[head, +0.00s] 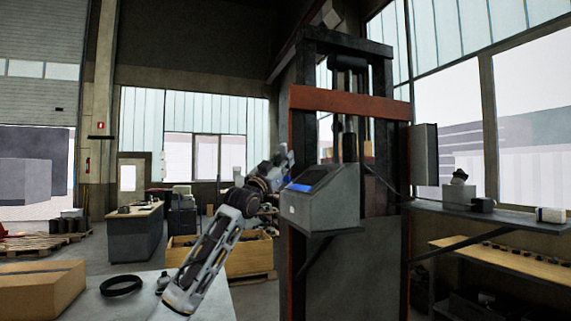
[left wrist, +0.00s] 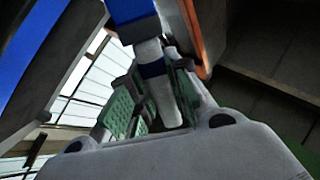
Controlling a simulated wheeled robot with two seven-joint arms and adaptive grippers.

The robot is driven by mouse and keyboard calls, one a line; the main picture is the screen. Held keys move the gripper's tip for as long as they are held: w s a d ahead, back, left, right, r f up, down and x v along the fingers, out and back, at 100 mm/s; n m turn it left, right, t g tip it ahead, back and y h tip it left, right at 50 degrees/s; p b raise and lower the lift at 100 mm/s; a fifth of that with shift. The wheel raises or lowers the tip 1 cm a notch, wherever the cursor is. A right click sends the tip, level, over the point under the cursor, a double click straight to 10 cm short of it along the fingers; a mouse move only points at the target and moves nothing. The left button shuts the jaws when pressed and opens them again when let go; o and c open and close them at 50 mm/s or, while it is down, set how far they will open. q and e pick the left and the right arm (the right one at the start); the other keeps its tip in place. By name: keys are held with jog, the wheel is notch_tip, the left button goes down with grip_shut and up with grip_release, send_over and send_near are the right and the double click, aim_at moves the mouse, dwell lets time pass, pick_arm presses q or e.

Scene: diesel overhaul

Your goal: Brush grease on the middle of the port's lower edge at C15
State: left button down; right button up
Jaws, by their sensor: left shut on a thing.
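My left gripper (head: 282,157) is raised just left of the press, above and behind its grey control box. In the left wrist view its green-padded fingers (left wrist: 152,110) are shut on a pale, rod-like handle with blue parts (left wrist: 160,85), apparently the grease brush. The brush's bristle tip cannot be made out in either view. The port at C15 and its lower edge cannot be made out, nor can any grease. My right gripper is not in view.
The press (head: 349,100) with an orange crossbeam stands close by. Its control box (head: 319,197) juts out in front. A wall shelf (head: 500,216) holds small parts at right. A table (head: 205,298) with a black ring (head: 121,285) and a cardboard box (head: 40,288) is at lower left.

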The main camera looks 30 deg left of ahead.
pick_arm(q)
jog(key=shift+s+a+r, duration=0.35)
jog(key=shift+s+r, duration=0.05)
jog(key=shift+r, duration=0.3)
jog(key=shift+s+a+r, duration=0.35)
jog(key=shift+s+r, duration=0.1)
jog(key=shift+r, duration=0.2)
jog(key=shift+s+a+r, duration=0.35)
jog(key=shift+s+r, duration=0.05)
jog(key=shift+r, duration=0.3)
jog(key=shift+r, duration=0.1)
jog(key=shift+s+a+r, duration=0.3)
jog(key=shift+s+r, duration=0.05)
jog(key=shift+r, duration=0.2)
jog(key=shift+s+a+r, duration=0.25)
jog(key=shift+s+r, duration=0.05)
jog(key=shift+r, duration=0.25)
jog(key=shift+w+d+f, duration=0.1)
jog(key=shift+f, duration=0.1)
jog(key=shift+w+d+f+b, duration=0.45)
jog(key=shift+w+f, duration=0.1)
jog(key=shift+f, duration=0.45)
jog(key=shift+w+d+f+b, duration=0.5)
jog(key=shift+w+f, duration=0.1)
jog(key=shift+f, duration=0.35)
jog(key=shift+w+d+f+b, duration=0.45)
jog(key=shift+w+f, duration=0.1)
jog(key=shift+f, duration=0.45)
jog(key=shift+w+d+f, duration=0.15)
jog(key=shift+f, duration=0.15)
